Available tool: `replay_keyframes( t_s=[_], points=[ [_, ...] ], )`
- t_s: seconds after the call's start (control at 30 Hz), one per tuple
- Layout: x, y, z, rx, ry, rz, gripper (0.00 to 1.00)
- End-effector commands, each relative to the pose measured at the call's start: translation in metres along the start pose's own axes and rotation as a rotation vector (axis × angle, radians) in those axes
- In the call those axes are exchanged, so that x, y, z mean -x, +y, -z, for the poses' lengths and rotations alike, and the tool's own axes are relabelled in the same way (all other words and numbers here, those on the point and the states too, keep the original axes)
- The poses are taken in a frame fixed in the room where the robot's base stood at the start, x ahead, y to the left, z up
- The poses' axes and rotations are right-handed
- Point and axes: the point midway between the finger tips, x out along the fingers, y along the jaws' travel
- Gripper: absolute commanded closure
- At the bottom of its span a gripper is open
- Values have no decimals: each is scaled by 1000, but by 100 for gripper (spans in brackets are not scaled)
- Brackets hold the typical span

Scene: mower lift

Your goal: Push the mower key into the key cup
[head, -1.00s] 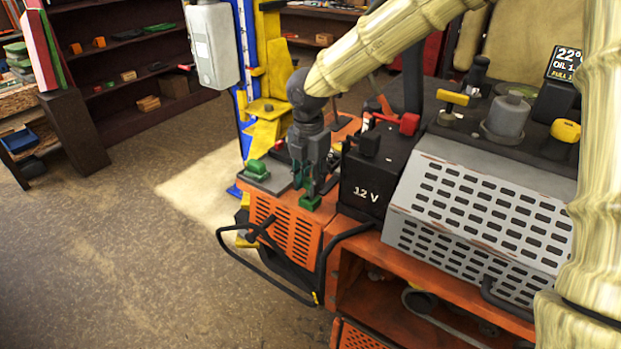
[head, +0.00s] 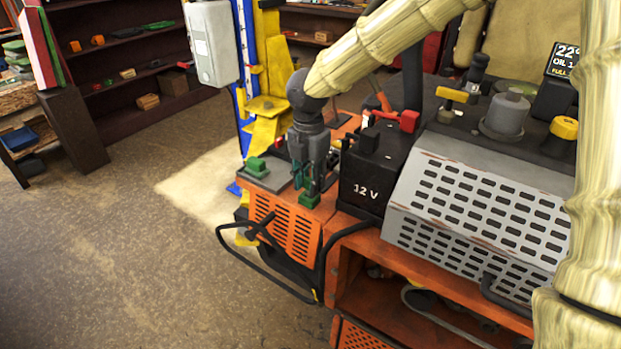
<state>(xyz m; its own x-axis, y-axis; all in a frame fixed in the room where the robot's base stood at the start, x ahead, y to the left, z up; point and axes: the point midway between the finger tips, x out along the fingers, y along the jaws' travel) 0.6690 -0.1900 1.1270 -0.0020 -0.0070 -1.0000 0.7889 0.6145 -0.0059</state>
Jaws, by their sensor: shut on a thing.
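My gripper (head: 307,183) points straight down over the front left corner of the orange mower body. Its fingers are shut on the mower key, which the fingers mostly hide. A green block (head: 309,200), which looks like the key cup, sits on the orange top right under the fingertips. The key's lower end and the cup's opening cannot be made out, so I cannot tell how deep the key stands. Another green block (head: 257,167) sits on a grey plate (head: 273,181) to the left of the gripper.
The black 12 V battery (head: 370,178) with a red terminal clamp (head: 408,121) stands close to the right of the gripper. A perforated grey cover (head: 480,210) lies beyond it. A black bar (head: 262,268) loops out in front. A yellow and blue lift post (head: 265,100) stands behind.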

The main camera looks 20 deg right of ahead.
Motion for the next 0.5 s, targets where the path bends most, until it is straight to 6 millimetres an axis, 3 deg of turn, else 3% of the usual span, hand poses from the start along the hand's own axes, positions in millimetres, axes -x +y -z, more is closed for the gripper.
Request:
replay_keyframes(
  t_s=[0.5],
  points=[
    [-8, 0, 0, 0, 0, 1, 87]
  ],
)
